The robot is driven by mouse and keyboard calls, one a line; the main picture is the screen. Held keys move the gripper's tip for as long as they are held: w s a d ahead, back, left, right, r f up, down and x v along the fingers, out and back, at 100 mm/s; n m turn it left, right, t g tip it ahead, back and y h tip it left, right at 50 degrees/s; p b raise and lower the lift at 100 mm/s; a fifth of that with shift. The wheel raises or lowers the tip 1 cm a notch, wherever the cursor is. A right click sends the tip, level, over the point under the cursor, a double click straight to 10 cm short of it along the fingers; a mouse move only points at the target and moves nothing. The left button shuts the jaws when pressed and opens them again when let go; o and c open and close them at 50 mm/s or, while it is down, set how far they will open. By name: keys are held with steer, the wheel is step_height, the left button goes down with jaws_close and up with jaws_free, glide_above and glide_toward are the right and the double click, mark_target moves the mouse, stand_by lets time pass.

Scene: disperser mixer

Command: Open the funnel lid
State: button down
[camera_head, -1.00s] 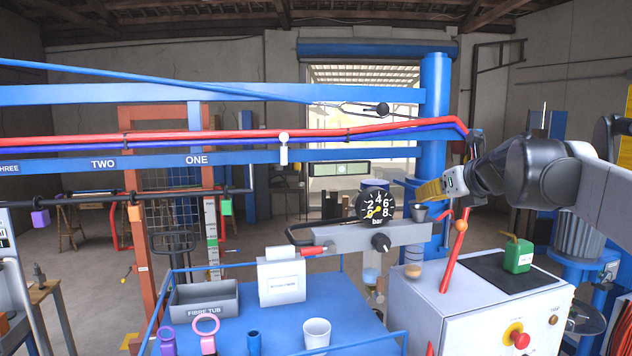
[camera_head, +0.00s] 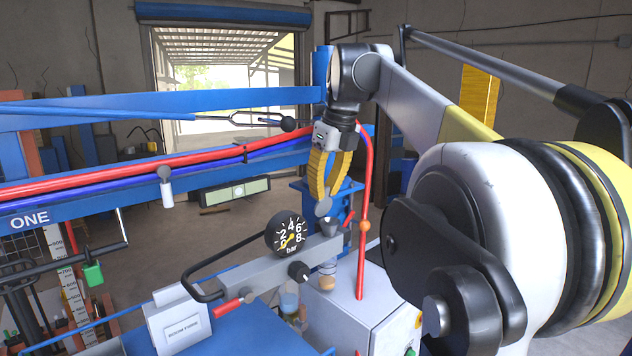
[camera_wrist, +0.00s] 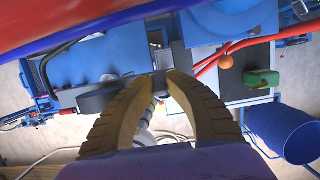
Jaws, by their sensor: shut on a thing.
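The small grey funnel (camera_head: 329,228) stands at the right end of the grey gauge arm in the head view. A round grey disc, the funnel lid (camera_head: 323,207), shows tilted up above it. My gripper (camera_head: 325,196) points down from above with its yellow fingers at the lid and is shut on it. In the wrist view my gripper (camera_wrist: 163,78) has its two fingertips close together around a thin grey piece. The fingers hide most of that grip, and the hinge cannot be made out.
A pressure gauge (camera_head: 287,235) sits left of the funnel. A red pipe (camera_head: 363,240) with an orange ball rises close on the right. Red and blue hoses (camera_head: 200,170) and a blue beam run nearby. A grey cabinet (camera_head: 350,305) stands below.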

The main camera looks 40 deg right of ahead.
steer(key=shift+w+g+p, duration=0.45)
steer(key=shift+g, duration=0.45)
steer(key=shift+f, duration=0.1)
steer(key=c, duration=1.4)
jaws_free()
steer(key=r, duration=0.4)
steer(key=s+r, duration=0.1)
steer(key=r, duration=0.7)
steer(key=shift+s, duration=0.15)
